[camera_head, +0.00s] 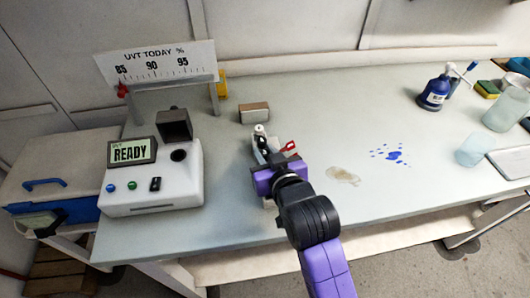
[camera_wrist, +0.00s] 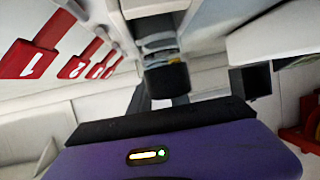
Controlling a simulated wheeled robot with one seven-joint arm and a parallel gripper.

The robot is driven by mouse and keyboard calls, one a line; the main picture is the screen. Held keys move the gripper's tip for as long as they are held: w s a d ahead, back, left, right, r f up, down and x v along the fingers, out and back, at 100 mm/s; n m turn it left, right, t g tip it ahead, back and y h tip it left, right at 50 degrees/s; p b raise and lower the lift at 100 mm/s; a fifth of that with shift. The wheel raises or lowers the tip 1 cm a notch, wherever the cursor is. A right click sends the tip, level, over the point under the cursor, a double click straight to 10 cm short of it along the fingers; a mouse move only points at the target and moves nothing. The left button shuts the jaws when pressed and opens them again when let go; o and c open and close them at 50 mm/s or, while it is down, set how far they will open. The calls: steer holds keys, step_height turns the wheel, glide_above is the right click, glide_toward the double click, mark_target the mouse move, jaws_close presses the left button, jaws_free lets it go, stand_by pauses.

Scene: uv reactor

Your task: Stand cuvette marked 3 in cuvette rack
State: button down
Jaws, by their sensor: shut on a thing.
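My gripper (camera_head: 268,155) is over the bench, to the right of the white reader. In the wrist view, my gripper (camera_wrist: 190,85) is shut on a pale cuvette with a dark cap (camera_wrist: 167,80). No number on this cuvette can be read. Red tags marked 1 (camera_wrist: 28,60) and 2 (camera_wrist: 76,66) stand in a row at the left of the wrist view, with smaller tags beyond whose marks I cannot read for sure. In the head view, a red tag (camera_head: 289,147) and a white-topped piece (camera_head: 260,130) show beside my gripper. My arm and gripper hide most of the rack area.
The white reader (camera_head: 150,190), showing READY, stands left, with a gauge sign (camera_head: 155,62) behind it. A small brown-and-grey block (camera_head: 254,112) lies behind my gripper. The bench between has blue drops (camera_head: 392,155) and a pale puddle (camera_head: 343,175).

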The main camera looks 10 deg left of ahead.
steer(key=c, duration=1.3)
jaws_free()
steer(key=shift+f, duration=0.4)
steer(key=shift+o, duration=0.3)
steer(key=shift+f, duration=0.15)
steer(key=shift+r, duration=0.35)
steer(key=shift+s+d+r, duration=0.1)
steer(key=shift+s+r, duration=0.05)
steer(key=shift+s, duration=0.1)
steer(key=v, duration=1.1)
steer(key=shift+r, duration=0.35)
steer(key=shift+s+d, duration=0.1)
